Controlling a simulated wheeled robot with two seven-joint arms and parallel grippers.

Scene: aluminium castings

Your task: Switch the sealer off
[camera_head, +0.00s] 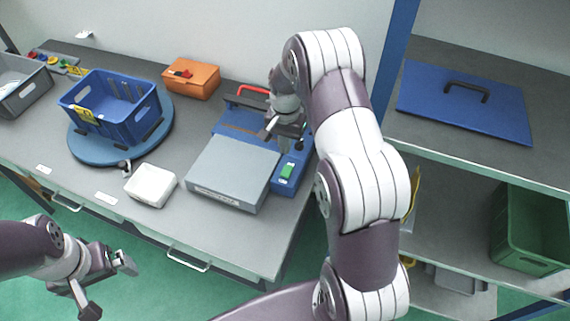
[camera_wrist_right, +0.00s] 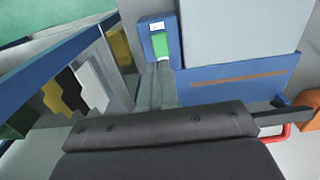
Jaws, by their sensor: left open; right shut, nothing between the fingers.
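The sealer (camera_head: 232,128) is a blue machine on the bench with a red-handled bar at its back and a grey block in front. Its green switch (camera_head: 287,171) is on the blue panel at its front right; the switch also shows in the right wrist view (camera_wrist_right: 161,45), below a small white label. My right gripper (camera_head: 284,133) is over the right part of the sealer, behind the switch. In the right wrist view its shut, empty fingers (camera_wrist_right: 157,84) point at the switch, their tips close to its lower edge; I cannot tell whether they touch. My left gripper (camera_head: 103,278) is open and empty, in front of the bench.
A grey block (camera_head: 234,171) and a white box (camera_head: 150,185) are left of the switch. A blue crate (camera_head: 136,116) stands on a round blue turntable (camera_head: 88,150). An orange box (camera_head: 191,78) is behind. A shelf unit with a blue post (camera_head: 393,60) stands at right.

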